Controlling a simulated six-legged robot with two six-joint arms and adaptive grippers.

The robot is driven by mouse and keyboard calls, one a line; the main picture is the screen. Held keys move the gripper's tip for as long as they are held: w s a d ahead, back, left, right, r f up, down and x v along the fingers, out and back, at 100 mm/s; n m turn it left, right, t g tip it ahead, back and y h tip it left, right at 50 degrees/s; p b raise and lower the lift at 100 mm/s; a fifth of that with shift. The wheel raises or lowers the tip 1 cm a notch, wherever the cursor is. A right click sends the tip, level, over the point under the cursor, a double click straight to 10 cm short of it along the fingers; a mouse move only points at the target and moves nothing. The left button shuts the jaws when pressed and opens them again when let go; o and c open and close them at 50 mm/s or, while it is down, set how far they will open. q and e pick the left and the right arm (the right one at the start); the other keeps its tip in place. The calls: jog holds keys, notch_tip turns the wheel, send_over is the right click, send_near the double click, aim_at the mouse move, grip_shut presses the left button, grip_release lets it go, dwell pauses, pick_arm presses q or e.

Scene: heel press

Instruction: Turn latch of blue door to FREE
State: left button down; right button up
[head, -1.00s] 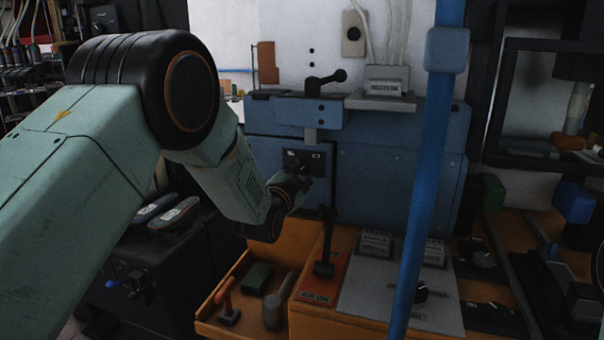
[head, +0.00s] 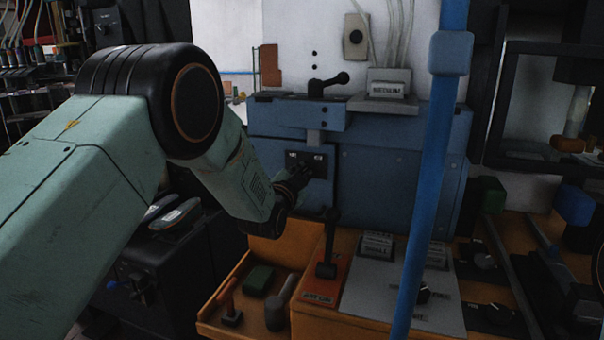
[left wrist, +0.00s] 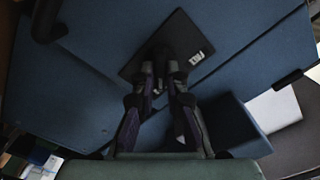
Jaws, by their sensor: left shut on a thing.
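The blue door (head: 365,190) is the front of a blue machine, and it looks closed. The plate also shows in the left wrist view (left wrist: 140,72). My left gripper (head: 298,180) reaches the plate from the left and covers part of it. In the left wrist view its fingers (left wrist: 163,72) are shut on the dark latch knob (left wrist: 160,52). The fingers hide most of the knob, so I cannot tell which way it points. My right gripper is not in view.
A blue upright pole (head: 430,190) stands in front of the machine, right of my left arm. Below are an orange tray (head: 210,322) with several tools and a black lever (head: 327,250) on an orange base. A black-handled lever (head: 328,82) tops the machine.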

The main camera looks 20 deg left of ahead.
pick_arm(q)
jog(key=shift+r, duration=0.1)
dwell(0.3)
jog(key=n, duration=0.4)
jog(key=shift+a+r+n+p, duration=0.1)
jog(key=shift+r+n+p, duration=0.05)
jog(key=shift+n+p, duration=0.15)
jog(key=shift+w+a+n+p, duration=0.15)
jog(key=shift+n+p, duration=0.1)
jog(key=shift+n, duration=3.1)
jog(key=shift+s+a+n+p, duration=0.15)
jog(key=shift+n+p, duration=0.1)
jog(key=shift+n, duration=3.1)
jog(key=shift+w, duration=0.1)
